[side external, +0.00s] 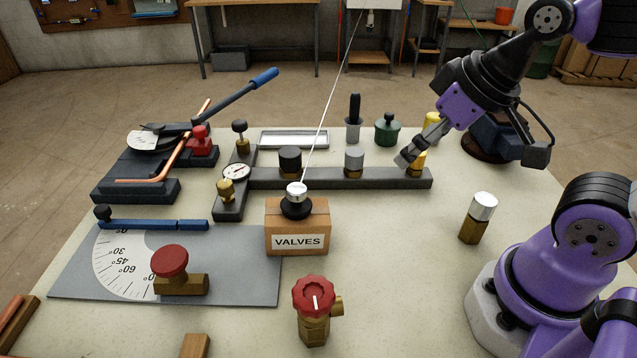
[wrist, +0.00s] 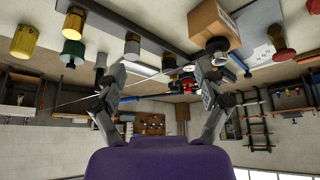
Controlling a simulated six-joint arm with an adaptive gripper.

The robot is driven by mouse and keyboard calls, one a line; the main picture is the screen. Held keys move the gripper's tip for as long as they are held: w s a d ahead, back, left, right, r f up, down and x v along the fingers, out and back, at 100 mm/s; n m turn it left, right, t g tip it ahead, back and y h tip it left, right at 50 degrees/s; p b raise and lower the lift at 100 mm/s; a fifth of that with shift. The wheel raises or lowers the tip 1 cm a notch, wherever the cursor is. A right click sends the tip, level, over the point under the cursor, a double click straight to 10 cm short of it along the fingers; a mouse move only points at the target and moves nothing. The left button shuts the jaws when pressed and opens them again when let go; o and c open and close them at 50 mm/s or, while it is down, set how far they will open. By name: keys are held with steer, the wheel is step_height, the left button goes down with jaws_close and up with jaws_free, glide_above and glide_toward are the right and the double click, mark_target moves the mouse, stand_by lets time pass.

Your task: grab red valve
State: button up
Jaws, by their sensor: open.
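A valve with a red handwheel (side external: 314,296) and a brass body stands at the front middle of the table. A second valve, with a plain round red knob (side external: 170,262) on a brass body, rests on the grey protractor plate (side external: 240,285); its red knob also shows at the right of the wrist view (wrist: 284,56). My gripper (side external: 470,158) is open and empty at the right, by the end of the dark bar, far from both red valves. Its spread fingers show in the wrist view (wrist: 157,92), with nothing between them.
A cardboard box labelled VALVES (side external: 290,243) carries a black and silver fitting; a thin line rises from it. A dark bar (side external: 330,178) holds several valves. A brass cylinder with a white cap (side external: 478,218) stands at right. A pipe bender (side external: 135,180) stands at left.

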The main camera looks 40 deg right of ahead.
steer(key=w+a+f+n+g+y, duration=0.2)
steer(key=a+n+y, duration=0.1)
steer(key=a+n, duration=0.55)
steer(key=n+g+y, duration=0.1)
steer(key=n+g, duration=0.3)
steer(key=n, duration=0.5)
glide_above(326, 283)
steer(key=w+d, duration=0.1)
steer(key=d, duration=0.2)
step_height(326, 283, down, 2)
steer(key=shift+s+a+f+n+y, duration=0.2)
steer(key=shift+a+f+n, duration=0.2)
steer(key=shift+n, duration=0.15)
steer(key=shift+s+a+f+n+y, duration=0.15)
steer(key=shift+a+f+n, duration=0.15)
steer(key=shift+f+n, duration=0.15)
steer(key=x, duration=0.3)
steer(key=shift+a+f, duration=0.1)
steer(key=shift+f, duration=0.2)
steer(key=x, duration=0.5)
steer(key=shift+a+f, duration=0.2)
steer(key=shift+a, duration=0.1)
steer(key=shift+w, duration=0.1)
jaws_close()
